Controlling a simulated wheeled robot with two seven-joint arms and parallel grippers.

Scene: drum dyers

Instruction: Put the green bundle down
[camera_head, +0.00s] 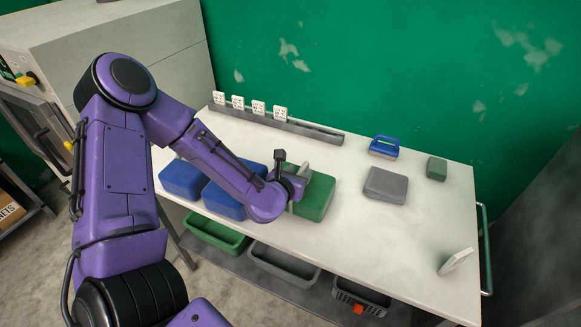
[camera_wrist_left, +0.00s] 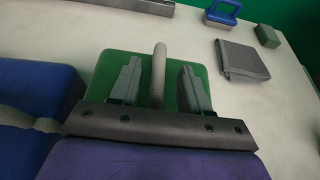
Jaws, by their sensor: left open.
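The green bundle (camera_head: 318,194) is on the white table, at the right end of a row with two blue bundles (camera_head: 225,198). It looks level and appears to rest on the tabletop. My left gripper (camera_head: 293,169) is over it, with its fingers open. In the left wrist view the green bundle (camera_wrist_left: 107,68) lies under the two fingers (camera_wrist_left: 160,80). A pale upright band or handle (camera_wrist_left: 159,62) stands between them, with a gap on each side. The bundle's near side is hidden by my gripper. My right gripper is not in view.
A grey folded bundle (camera_head: 386,185), a blue-handled tool (camera_head: 384,148) and a small green block (camera_head: 437,168) are at the right. A rail (camera_head: 310,131) with white cards runs along the back. Bins (camera_head: 285,266) sit below.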

